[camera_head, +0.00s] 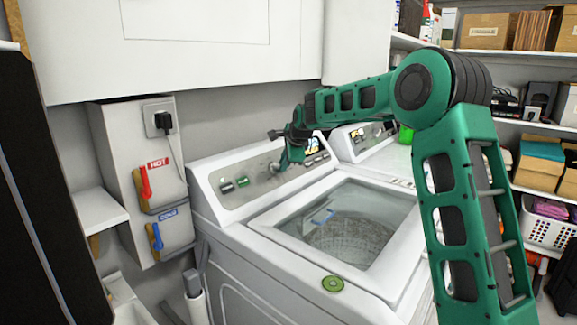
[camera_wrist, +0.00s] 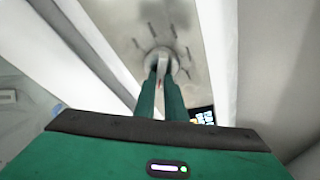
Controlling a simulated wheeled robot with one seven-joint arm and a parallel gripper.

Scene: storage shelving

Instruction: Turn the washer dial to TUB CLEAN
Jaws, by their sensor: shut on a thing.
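The washer (camera_head: 265,232) is white and has a slanted grey control panel (camera_head: 252,186) at its back. The dial (camera_wrist: 160,56) is a round grey knob with dark tick marks around it in the wrist view; the tick labels are too small to read. My gripper (camera_wrist: 161,76) has its two green fingers on either side of the dial's raised grip and is shut on it. In the head view my gripper (camera_head: 278,168) reaches the panel from the right, and its hand partly hides the dial. A small red mark shows between the fingers.
The washer's lid window (camera_head: 345,222) shows the tub inside. Red and blue valve handles (camera_head: 145,182) are on the left wall. A white cabinet (camera_head: 200,45) hangs above. A second machine (camera_head: 362,140) stands to the right.

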